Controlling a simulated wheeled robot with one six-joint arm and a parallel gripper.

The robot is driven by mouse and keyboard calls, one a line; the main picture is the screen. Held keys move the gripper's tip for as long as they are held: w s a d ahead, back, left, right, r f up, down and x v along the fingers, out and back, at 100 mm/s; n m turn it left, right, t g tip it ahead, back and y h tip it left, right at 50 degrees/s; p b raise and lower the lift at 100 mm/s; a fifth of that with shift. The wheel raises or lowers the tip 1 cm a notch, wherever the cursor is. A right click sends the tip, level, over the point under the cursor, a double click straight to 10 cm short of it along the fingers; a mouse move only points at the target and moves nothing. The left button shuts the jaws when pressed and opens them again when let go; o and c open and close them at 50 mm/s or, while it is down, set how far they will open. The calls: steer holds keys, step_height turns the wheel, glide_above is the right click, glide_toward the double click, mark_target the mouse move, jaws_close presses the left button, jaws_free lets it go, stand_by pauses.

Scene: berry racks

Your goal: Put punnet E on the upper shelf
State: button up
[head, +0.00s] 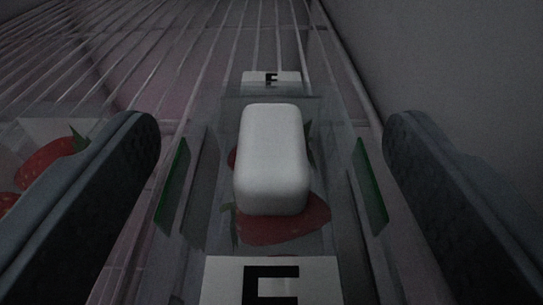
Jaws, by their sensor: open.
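Punnet E (343,205) is a clear box with a white front label (270,278) marked E and a second label (271,80) at its far side. It holds red strawberries (285,226) partly hidden under a white rounded block (272,150). Green strips show along its left and right sides. My gripper (270,140) is open, with one dark finger on each side of the punnet. A gap shows between each finger and the punnet. The upper shelf cannot be told apart from other shelves here.
The punnet stands on a wire rack shelf (200,50). Another clear punnet with strawberries (50,160) is at the left, close to my left finger. A plain grey wall (440,60) rises close on the right. The wire shelf beyond the punnet looks clear.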

steer(key=s+r, duration=0.1)
steer(key=s, duration=1)
steer(key=shift+s+r, duration=0.25)
steer(key=shift+r, duration=0.1)
steer(key=s+r, duration=0.6)
steer(key=s, duration=0.7)
steer(key=s+r, duration=0.7)
steer(key=s, duration=0.6)
steer(key=s+r+t, duration=0.1)
steer(key=s+r, duration=0.6)
steer(key=s, duration=0.7)
steer(key=shift+r, duration=0.2)
